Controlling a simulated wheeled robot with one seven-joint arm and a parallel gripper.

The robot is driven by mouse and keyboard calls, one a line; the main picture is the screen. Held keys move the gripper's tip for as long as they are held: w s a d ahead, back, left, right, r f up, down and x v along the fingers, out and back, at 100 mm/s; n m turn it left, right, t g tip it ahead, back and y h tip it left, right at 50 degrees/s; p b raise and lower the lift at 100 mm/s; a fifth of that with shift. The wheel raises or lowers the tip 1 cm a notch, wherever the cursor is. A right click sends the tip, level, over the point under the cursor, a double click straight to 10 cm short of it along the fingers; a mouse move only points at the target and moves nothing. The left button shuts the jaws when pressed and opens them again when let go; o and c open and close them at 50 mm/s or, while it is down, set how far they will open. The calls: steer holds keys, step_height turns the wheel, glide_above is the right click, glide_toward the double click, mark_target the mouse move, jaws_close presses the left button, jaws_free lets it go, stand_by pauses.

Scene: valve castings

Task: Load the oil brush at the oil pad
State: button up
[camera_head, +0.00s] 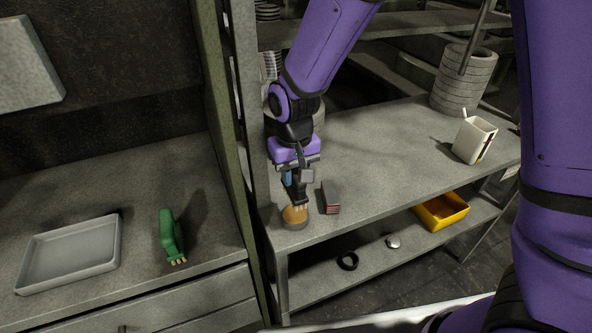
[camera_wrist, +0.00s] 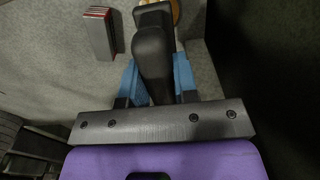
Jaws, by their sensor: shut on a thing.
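The oil brush (camera_head: 301,194) has a dark body and pale bristle tips, and is held bristles down. Its dark handle (camera_wrist: 152,55) fills the middle of the wrist view. My gripper (camera_head: 291,181) is shut on the brush, with blue fingers (camera_wrist: 183,76) on either side of the handle. A sliver of the pad (camera_wrist: 176,10) shows behind the handle in the wrist view.
A grey block with red stripes (camera_head: 330,198) lies just right of the pad. A white holder (camera_head: 474,140) and stacked grey rings (camera_head: 463,78) stand farther right. A yellow bin (camera_head: 441,211) is on the lower shelf. A green post (camera_head: 226,140) rises left of the bench.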

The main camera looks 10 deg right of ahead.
mark_target(295, 193)
steer(key=shift+f, duration=2.55)
steer(key=shift+f, duration=0.55)
steer(key=shift+r, duration=0.1)
stand_by(0.3)
steer(key=shift+r, duration=3.45)
